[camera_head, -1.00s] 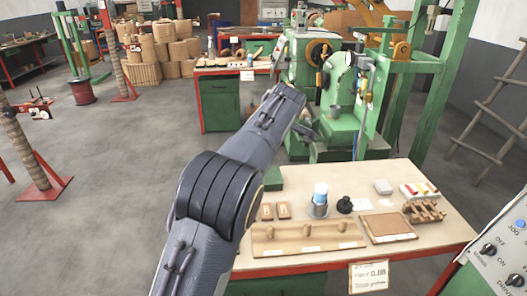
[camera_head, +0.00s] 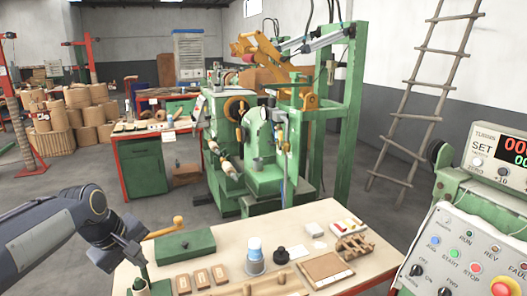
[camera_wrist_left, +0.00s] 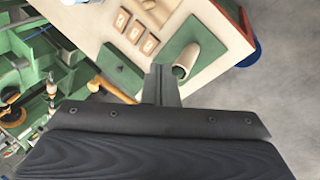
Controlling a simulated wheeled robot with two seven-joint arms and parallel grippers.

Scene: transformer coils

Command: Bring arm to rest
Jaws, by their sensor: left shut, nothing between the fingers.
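My left gripper (camera_head: 126,258) comes in from the left and hangs by the near left corner of the wooden-topped table (camera_head: 231,240). In the left wrist view its fingers (camera_wrist_left: 161,74) are together and empty. They appear beside a pale cylinder (camera_wrist_left: 186,63) on a green base; I cannot tell whether they touch it. My right gripper is in neither view.
A green box (camera_head: 185,245) with a yellow handle lies by the gripper. A blue-topped jar (camera_head: 254,257), a black knob (camera_head: 282,257) and small wooden blocks stand on the table. A green winding machine (camera_head: 262,165) is behind; a control panel (camera_head: 470,260) is at right.

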